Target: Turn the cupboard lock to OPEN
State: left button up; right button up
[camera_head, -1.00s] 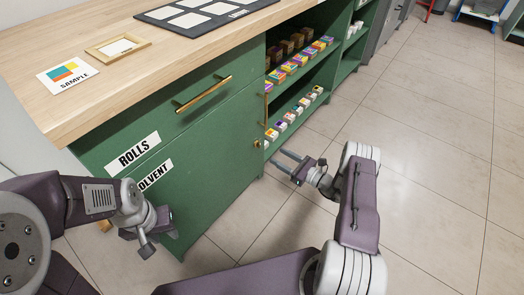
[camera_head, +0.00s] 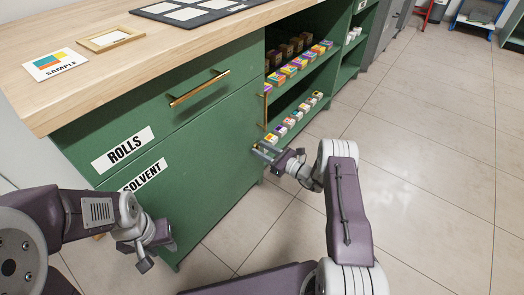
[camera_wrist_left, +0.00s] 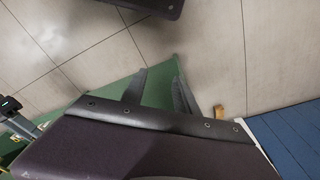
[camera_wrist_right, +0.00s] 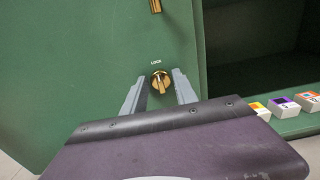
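The cupboard lock is a round brass knob (camera_wrist_right: 159,83) on the green door (camera_wrist_right: 90,70), under a small white label that seems to read LOCK. In the right wrist view its raised grip stands nearly upright. My right gripper (camera_head: 259,149) is open, with one fingertip on each side of the knob; I cannot tell whether they touch it. In the head view this gripper hides the knob. My left gripper (camera_head: 147,253) is low at the left in front of the cupboard; in the left wrist view its fingers (camera_wrist_left: 158,88) are apart and empty.
A brass vertical handle (camera_wrist_right: 155,6) sits above the lock. Open shelves with small boxes (camera_head: 281,130) adjoin the door on the right. A drawer with a brass handle (camera_head: 199,89) and a wooden worktop (camera_head: 60,95) are to the left. Tiled floor (camera_head: 420,190) is clear at right.

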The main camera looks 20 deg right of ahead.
grip_shut()
jog(key=m+p, duration=0.1)
jog(key=m, duration=0.2)
jog(key=shift+w+d+f+m+p, duration=0.1)
jog(key=shift+m+p, duration=0.55)
jog(key=shift+m, duration=3.1)
jog(key=shift+f+m+p, duration=0.1)
jog(key=shift+m+p, duration=0.5)
jog(key=shift+m, duration=3.15)
